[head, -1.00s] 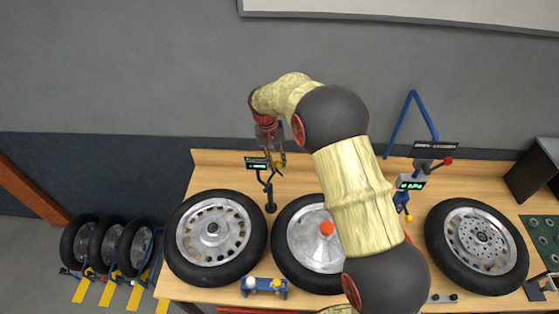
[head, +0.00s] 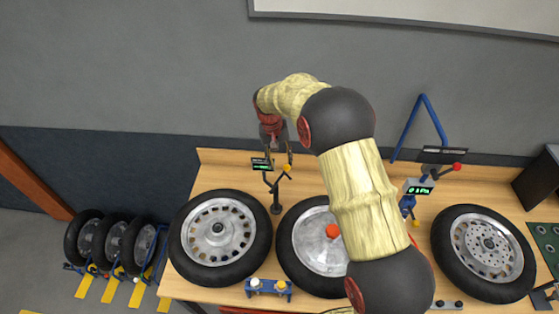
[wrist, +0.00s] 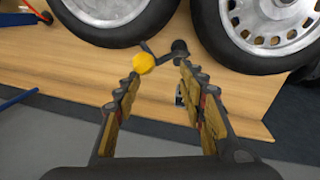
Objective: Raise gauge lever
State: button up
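The gauge stands on the bench on a thin black post (head: 276,207), with a small green-lit display (head: 262,164) at its upper left. Its lever ends in a yellow ball knob (head: 287,168) and slants up to the right from the post. My gripper (head: 279,160) is over the gauge, its fingers apart, one close to the knob. In the wrist view my gripper (wrist: 157,83) is open and empty, and the yellow knob (wrist: 144,63) shows just beyond the fingertips, left of the middle. I cannot tell whether a finger touches it.
A second stand with a display (head: 419,189) and red knob (head: 457,167) is to the right. A blue fixture (head: 268,287) sits at the front.

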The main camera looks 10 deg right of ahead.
notch_tip(320, 180, up, 12)
jog(key=a, duration=0.1)
jog(key=shift+a, duration=0.4)
jog(key=shift+w+f, duration=0.1)
jog(key=shift+f, duration=0.05)
